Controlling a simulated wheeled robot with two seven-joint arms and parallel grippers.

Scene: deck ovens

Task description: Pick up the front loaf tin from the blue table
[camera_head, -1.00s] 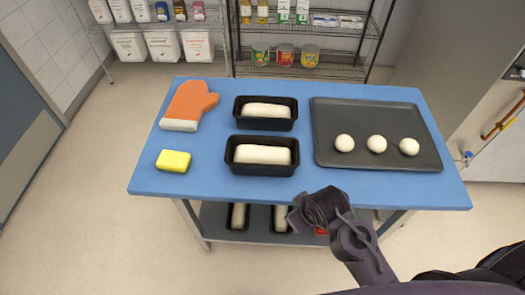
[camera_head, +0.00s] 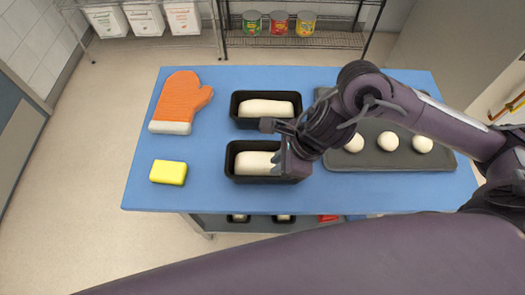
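The front loaf tin (camera_head: 240,177) is black, holds pale dough, and stands on the blue table (camera_head: 222,198). A second black loaf tin (camera_head: 240,122) with dough stands just behind it. My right gripper (camera_head: 278,150) is over the right end of the front tin and hides that end. Its fingers are partly hidden, and I cannot tell whether they are open or touch the rim. The front tin rests flat on the table. My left gripper is not in view; a large purple arm link of mine crosses the bottom of the view.
A dark baking tray (camera_head: 380,162) with dough balls lies to the right, partly under my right arm. An orange oven mitt (camera_head: 182,98) and a yellow sponge (camera_head: 168,172) lie to the left. More tins (camera_head: 238,218) are on the shelf below.

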